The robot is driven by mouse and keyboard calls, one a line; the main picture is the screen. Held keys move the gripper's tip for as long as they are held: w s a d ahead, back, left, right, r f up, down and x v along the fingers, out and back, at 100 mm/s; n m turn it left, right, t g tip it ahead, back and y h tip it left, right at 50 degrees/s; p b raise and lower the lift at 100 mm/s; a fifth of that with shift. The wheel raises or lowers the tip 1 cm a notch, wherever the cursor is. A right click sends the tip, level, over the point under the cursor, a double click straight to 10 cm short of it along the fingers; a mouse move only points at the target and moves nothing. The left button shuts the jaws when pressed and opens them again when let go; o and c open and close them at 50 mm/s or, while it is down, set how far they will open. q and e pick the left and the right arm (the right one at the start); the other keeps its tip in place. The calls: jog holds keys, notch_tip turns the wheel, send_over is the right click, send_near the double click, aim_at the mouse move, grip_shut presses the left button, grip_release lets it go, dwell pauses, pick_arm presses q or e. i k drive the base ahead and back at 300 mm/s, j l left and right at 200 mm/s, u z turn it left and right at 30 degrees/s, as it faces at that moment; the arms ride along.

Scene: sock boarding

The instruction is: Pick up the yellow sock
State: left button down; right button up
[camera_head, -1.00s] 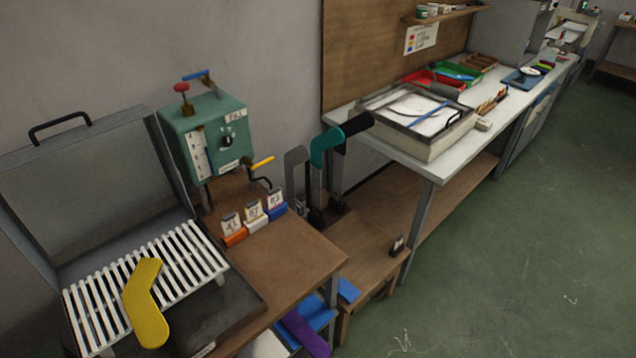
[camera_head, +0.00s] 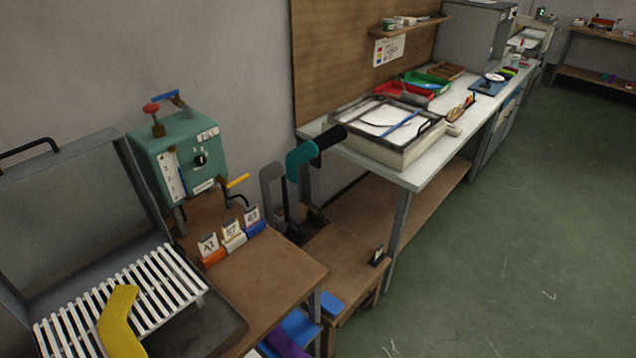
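The yellow sock (camera_head: 119,322) lies bent on the white slatted rack (camera_head: 165,283) at the lower left. Its upper end rests on the slats, and its lower end is cut off by the bottom edge of the picture. The rack sits in front of an open grey lid with a black handle. Neither of my grippers shows in the head view.
Numbered tags in coloured holders stand on this bench. The green floor (camera_head: 530,240) at right is clear.

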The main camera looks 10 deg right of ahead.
aim_at(114, 333)
jog(key=u, duration=1.15)
